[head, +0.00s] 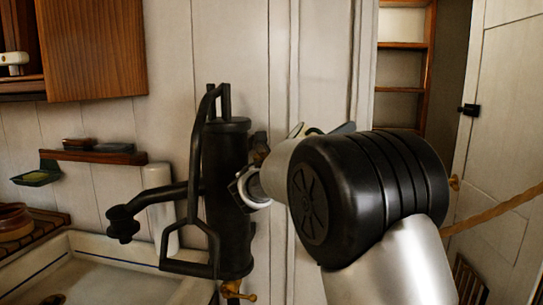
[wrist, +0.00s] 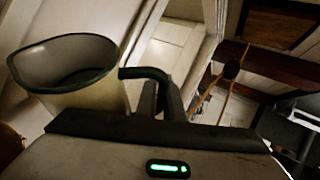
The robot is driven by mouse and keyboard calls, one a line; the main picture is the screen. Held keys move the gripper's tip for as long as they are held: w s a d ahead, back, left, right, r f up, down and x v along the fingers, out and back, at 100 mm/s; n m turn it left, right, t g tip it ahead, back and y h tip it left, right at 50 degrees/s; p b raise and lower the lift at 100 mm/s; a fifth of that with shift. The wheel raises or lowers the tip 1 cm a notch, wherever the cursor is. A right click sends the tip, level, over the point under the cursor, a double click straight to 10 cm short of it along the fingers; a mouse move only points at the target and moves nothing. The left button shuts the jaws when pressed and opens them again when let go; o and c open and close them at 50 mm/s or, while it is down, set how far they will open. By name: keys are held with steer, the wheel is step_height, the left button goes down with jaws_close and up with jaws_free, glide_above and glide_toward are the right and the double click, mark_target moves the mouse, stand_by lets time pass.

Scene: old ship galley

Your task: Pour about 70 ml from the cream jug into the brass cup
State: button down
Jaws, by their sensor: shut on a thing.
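The cream jug (wrist: 88,98) fills the left of the wrist view, with a dark green rim and a dark green handle (wrist: 145,73). My gripper (wrist: 165,103) is shut on this handle, beside the jug's body. The jug's mouth shows a dark, shaded inside; I cannot tell the liquid level. The jug looks tilted in the wrist view, but that camera is itself turned, so its true tilt is unclear. In the head view my arm hides most of the gripper and jug. I cannot make out the brass cup; a yellowish patch at the wrist view's left edge is too cropped to name.
A black hand pump (head: 228,200) with a brass tap (head: 236,291) stands close left of my arm. A white sink (head: 110,255) lies at lower left. A small wooden shelf (head: 95,157) and a wooden cupboard (head: 95,45) are on the wall. A door (head: 505,130) is at right.

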steer(key=y+p, duration=0.1)
steer(key=p, duration=0.1)
steer(key=y+p, duration=0.2)
steer(key=shift+w+d+r, duration=0.15)
steer(key=shift+w, duration=0.1)
step_height(320, 180, down, 6)
steer(key=d+m+g+y+p, duration=0.1)
steer(key=d+y+p, duration=0.1)
steer(key=y+p, duration=0.3)
steer(key=shift+s+d+m+y, duration=0.15)
steer(key=shift+s+m+y, duration=0.15)
steer(key=shift+y, duration=0.8)
stand_by(1.3)
